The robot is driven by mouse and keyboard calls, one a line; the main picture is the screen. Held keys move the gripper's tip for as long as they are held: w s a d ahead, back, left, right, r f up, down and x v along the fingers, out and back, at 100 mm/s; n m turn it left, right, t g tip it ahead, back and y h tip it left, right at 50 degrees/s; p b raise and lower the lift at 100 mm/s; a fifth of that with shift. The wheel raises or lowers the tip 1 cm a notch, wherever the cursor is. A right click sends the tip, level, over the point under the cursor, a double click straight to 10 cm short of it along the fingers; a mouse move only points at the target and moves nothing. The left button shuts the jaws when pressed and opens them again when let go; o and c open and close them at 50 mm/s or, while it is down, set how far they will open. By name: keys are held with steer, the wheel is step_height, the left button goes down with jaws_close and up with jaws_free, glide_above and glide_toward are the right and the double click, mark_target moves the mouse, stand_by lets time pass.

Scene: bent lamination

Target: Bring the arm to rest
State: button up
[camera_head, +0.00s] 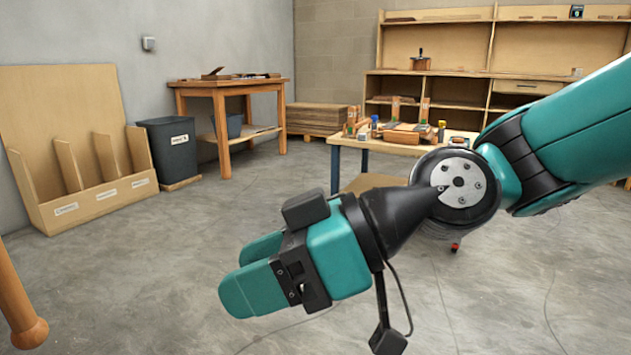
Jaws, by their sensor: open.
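My gripper (248,272) is at the lower middle of the head view, with its teal fingers pointing left and slightly down. It is open, and no object shows between its fingers. My arm (560,135) reaches in from the right edge and bends at a dark round joint (462,185). The gripper hangs over bare floor, in front of a low worktable (350,142) and apart from it. The arm's joint hides part of that table.
A wooden rack (95,195) and a dark bin (172,145) stand at the left. A wooden table (218,85) and a stack of boards (315,117) are behind. Shelving (440,45) lines the back wall. A wooden post (15,300) is at the lower left. The concrete floor (150,270) between is clear.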

steer(key=s+d+r+m+h+p, duration=0.2)
steer(key=d+m+h+p, duration=0.1)
steer(key=d, duration=0.4)
steer(key=s+d+r+m+t+h+p, duration=0.1)
steer(key=s+d+m+h+p, duration=0.2)
steer(key=d, duration=0.4)
steer(key=d+r+m+h+p, duration=0.2)
steer(key=d+m+h+p, duration=0.15)
steer(key=d, duration=0.35)
step_height(320, 180, up, 36)
steer(key=p, duration=3.7)
steer(key=shift+a+r, duration=0.2)
